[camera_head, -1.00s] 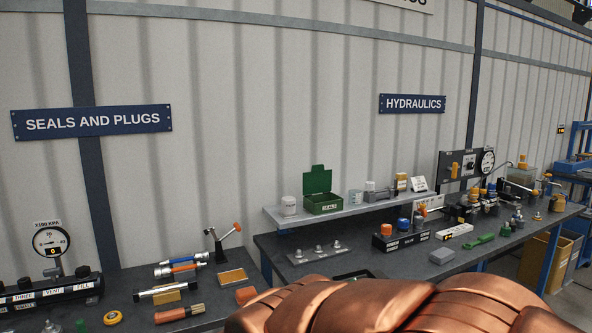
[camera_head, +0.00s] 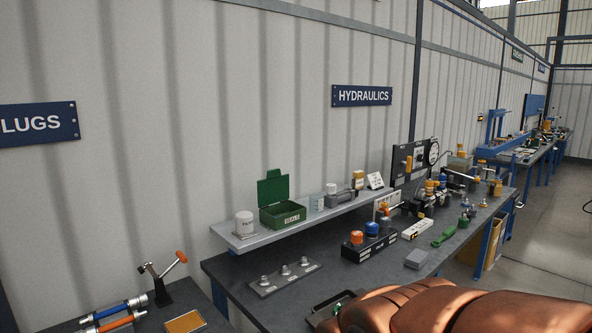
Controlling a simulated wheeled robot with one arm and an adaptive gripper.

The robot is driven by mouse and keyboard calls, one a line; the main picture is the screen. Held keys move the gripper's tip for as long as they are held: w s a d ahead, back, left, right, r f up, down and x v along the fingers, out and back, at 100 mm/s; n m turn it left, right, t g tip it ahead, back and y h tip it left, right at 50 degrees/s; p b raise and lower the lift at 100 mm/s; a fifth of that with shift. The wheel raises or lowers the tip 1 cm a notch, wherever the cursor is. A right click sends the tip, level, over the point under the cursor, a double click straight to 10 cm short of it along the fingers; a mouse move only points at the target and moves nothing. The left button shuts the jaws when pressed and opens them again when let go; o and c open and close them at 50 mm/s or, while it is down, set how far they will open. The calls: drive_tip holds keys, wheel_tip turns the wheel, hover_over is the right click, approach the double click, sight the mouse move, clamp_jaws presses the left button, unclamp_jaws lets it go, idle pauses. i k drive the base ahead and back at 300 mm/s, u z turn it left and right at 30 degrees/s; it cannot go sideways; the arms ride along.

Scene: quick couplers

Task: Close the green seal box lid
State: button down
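The green seal box (camera_head: 284,216) sits on the raised grey shelf above the bench, near the shelf's left end. Its lid (camera_head: 273,189) stands open and upright at the back, against the wall side. A pale label is on the box's front. My copper-coloured arm (camera_head: 440,308) fills the bottom right of the picture. My gripper itself is not in view.
A white cylinder (camera_head: 244,224) stands left of the box, and a small grey can (camera_head: 317,202) stands close on its right. Below the shelf (camera_head: 228,238), the bench holds a plate with studs (camera_head: 284,278) and a black block with orange and blue caps (camera_head: 369,248).

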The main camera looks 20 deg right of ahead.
sight(274, 189)
drive_tip(key=z, duration=0.1)
drive_tip(key=i, duration=0.65)
drive_tip(key=u, duration=0.6)
drive_tip(key=i, duration=0.65)
drive_tip(key=u, duration=0.65)
